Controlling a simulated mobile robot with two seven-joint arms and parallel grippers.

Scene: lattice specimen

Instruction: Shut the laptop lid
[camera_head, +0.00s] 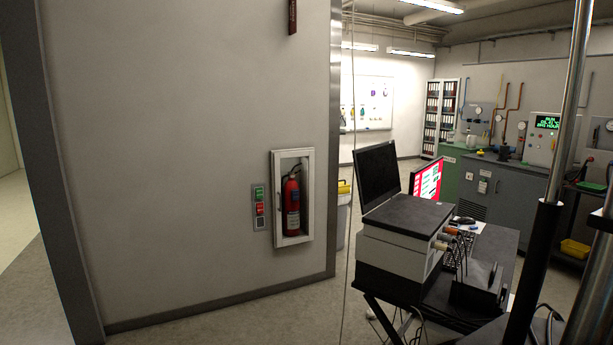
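A dark, blank screen panel (378,174) stands upright, tilted slightly back, at the left end of a white box with a dark top (405,214). A second screen (427,178), lit red and white, stands just behind and to its right, partly hidden by the box. I cannot tell for certain which of the two is the laptop lid; no keyboard is clearly visible on the box top. Neither of my grippers is in view.
The box sits on a dark cart (493,250) with cables. A wall with a fire extinguisher cabinet (293,197) fills the left. A metal pole (566,120) crosses the right. Grey cabinets (497,188) and a whiteboard (367,102) stand behind. Floor is open at lower left.

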